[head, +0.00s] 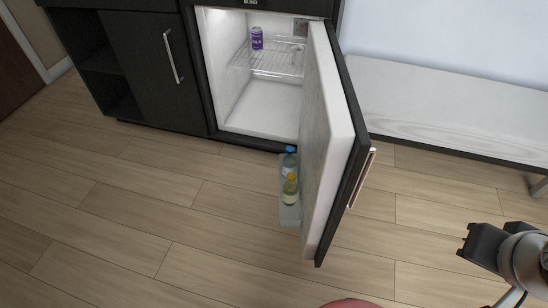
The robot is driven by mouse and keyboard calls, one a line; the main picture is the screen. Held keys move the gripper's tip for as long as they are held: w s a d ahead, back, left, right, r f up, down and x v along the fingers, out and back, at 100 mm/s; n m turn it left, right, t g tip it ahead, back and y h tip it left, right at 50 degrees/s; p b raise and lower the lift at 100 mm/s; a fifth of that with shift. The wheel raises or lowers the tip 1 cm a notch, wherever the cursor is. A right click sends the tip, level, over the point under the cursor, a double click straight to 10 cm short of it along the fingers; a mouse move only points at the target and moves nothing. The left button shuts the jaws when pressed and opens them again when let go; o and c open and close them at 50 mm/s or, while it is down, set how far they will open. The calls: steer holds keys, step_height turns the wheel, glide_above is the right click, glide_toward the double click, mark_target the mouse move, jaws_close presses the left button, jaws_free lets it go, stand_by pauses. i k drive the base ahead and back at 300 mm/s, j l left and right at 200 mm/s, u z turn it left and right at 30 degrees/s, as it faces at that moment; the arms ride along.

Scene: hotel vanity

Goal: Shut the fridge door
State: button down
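The fridge (263,118) is a small built-in unit in the dark cabinet, with a lit white interior. Its door (328,140) is hinged on the right and stands wide open, swung out toward me. The door has a white inner side, a dark outer edge and a metal handle (362,178) on its right side. My gripper (474,246) is at the lower right, apart from the door and to the right of the handle. Its dark fingers are partly seen, and how far apart they are is unclear.
A purple can (257,38) stands on the wire shelf (270,62). Bottles (290,188) stand in the door rack (289,215). A dark cabinet (147,70) is left of the fridge. A pale bench (445,100) is at right. The wooden floor (130,225) is clear at left.

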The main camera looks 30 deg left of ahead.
mark_target(334, 143)
steer(key=i+l+u, duration=0.1)
steer(key=u, duration=0.3)
steer(key=i+l+u, duration=0.2)
steer(key=u, duration=0.2)
steer(key=i+l+u, duration=0.2)
steer(key=u, duration=0.2)
steer(key=i+l+u, duration=0.1)
steer(key=l+u, duration=0.45)
steer(key=u, duration=0.25)
steer(key=k+j+u, duration=0.3)
steer(key=k+j, duration=0.4)
steer(key=j, duration=0.1)
